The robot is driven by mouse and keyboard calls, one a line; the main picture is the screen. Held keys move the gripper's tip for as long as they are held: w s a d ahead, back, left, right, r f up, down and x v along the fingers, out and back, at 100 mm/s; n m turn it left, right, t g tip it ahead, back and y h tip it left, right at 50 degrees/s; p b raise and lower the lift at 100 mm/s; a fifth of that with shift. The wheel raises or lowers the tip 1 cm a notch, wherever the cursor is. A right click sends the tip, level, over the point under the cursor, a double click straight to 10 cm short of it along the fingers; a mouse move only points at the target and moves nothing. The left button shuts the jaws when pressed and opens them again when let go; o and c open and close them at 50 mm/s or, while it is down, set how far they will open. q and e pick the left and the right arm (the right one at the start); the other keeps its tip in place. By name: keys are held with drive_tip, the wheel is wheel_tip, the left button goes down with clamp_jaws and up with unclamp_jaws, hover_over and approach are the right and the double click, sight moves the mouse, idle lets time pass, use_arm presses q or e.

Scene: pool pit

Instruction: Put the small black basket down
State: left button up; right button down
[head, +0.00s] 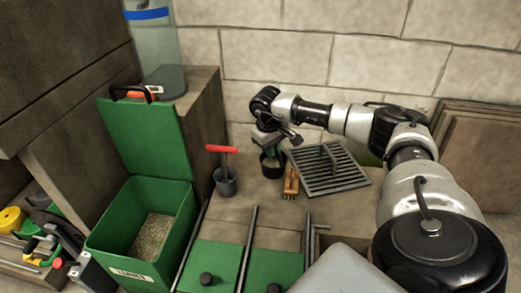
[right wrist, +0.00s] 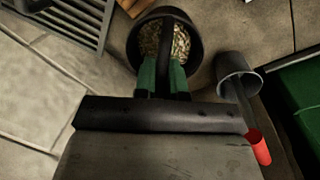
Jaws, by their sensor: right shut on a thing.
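The small black basket (head: 270,164) is at the middle of the head view, under my right gripper (head: 268,144). In the right wrist view the basket (right wrist: 191,43) is round and black, with pale, grain-like bits inside. The right gripper's green fingers (right wrist: 163,77) are shut on the basket's dark arched handle. The basket looks upright and is close to the brown floor; I cannot tell whether it touches it. A grey and black part (head: 92,272) at the lower left looks like my left gripper; its fingers are not clear.
A dark cup (head: 226,184) with a red-handled tool stands left of the basket. A grey grate (head: 330,170) and a small wooden object (head: 291,182) are to its right. An open green bin (head: 185,228) stands at the left, with green lids (head: 222,258) in front.

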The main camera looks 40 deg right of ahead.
drive_tip(key=w+f+b, duration=0.1)
drive_tip(key=f, duration=0.1)
drive_tip(key=w+a+f+b, duration=0.1)
drive_tip(key=f+b, duration=0.1)
drive_tip(key=w+a+f+b, duration=0.1)
drive_tip(key=f+b, duration=0.1)
drive_tip(key=shift+f, duration=0.2)
drive_tip(key=shift+r, duration=0.15)
drive_tip(key=c, duration=1.2)
unclamp_jaws()
